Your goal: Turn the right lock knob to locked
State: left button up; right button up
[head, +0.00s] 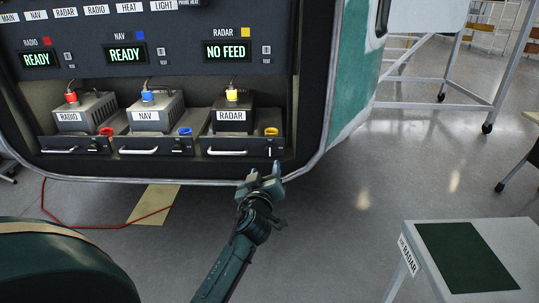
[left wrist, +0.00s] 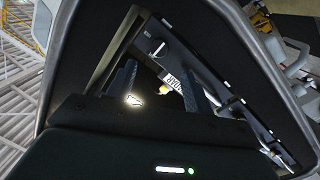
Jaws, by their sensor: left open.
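In the left wrist view a pale lever that appears to be this knob (left wrist: 155,48) lies beyond the fingertips. My left gripper (head: 263,180) is open and empty, just below and in front of the knob, seemingly apart from it. Its two dark fingers (left wrist: 160,78) show in the left wrist view. The radar box (head: 232,117) sits in the tray. My right gripper is out of view.
The nav tray (head: 152,146) and radio tray (head: 73,146) stand to the left, their knobs looking horizontal. A yellow cup-like cap (head: 271,131) is above the right knob. A table with a green mat (head: 466,258) is at lower right. Floor between is clear.

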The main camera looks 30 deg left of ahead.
aim_at(269, 152)
pick_arm(q)
jog(key=x, duration=0.8)
jog(key=shift+w+a, duration=0.15)
jog(key=shift+w, duration=0.2)
jog(key=shift+c, duration=0.2)
jog(key=c, duration=0.9)
